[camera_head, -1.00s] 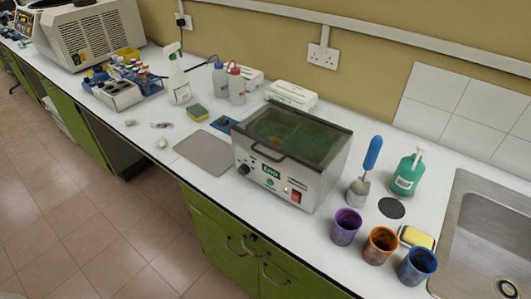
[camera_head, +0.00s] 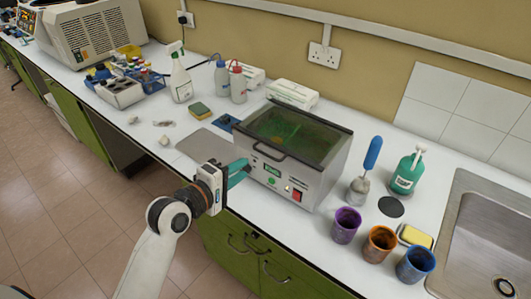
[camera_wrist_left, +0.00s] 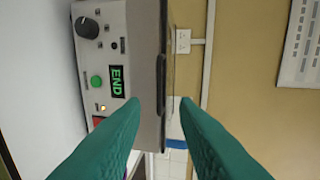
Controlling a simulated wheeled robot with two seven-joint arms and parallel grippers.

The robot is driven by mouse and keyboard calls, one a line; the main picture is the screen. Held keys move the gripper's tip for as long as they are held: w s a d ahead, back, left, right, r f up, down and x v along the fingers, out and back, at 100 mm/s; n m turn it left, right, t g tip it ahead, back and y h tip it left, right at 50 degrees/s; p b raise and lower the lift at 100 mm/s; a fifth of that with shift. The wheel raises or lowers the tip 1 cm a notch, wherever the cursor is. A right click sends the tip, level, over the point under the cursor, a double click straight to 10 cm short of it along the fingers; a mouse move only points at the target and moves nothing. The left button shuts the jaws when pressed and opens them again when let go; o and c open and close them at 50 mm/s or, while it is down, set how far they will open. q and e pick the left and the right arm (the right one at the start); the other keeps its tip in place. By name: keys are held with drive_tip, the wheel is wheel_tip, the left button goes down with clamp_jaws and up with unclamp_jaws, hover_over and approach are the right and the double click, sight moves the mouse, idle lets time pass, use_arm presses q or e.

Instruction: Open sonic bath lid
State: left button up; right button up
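The sonic bath (camera_head: 305,185) is a silver box on the counter, with a knob, buttons and a green "END" display on its front. Its lid (camera_head: 300,132) is a see-through panel in a dark frame and lies shut on top. A dark handle (camera_head: 270,154) runs along the lid's front edge. My left gripper (camera_head: 243,168) has teal fingers and is at the bath's front left, near the handle. In the left wrist view its fingers (camera_wrist_left: 160,106) are apart, with the lid's front edge and the handle (camera_wrist_left: 160,85) ahead between them. No contact is clear. My right gripper is not in view.
A grey mat (camera_head: 205,146) lies left of the bath. Wash bottles (camera_head: 238,84) and white boxes (camera_head: 294,94) stand behind. A blue-handled tool (camera_head: 372,155), a green bottle (camera_head: 407,173) and purple, orange and blue cups (camera_head: 346,225) stand at right, beside the sink (camera_head: 490,225).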

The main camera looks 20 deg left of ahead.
sight(266, 154)
use_arm(q)
drive_tip(key=p+x, duration=0.1)
drive_tip(key=x, duration=0.8)
drive_tip(key=shift+w+d, duration=0.1)
drive_tip(key=shift+w, duration=0.1)
drive_tip(key=shift+p+x, duration=0.3)
drive_tip(key=shift+x, duration=0.5)
drive_tip(key=shift+f, duration=0.1)
clamp_jaws()
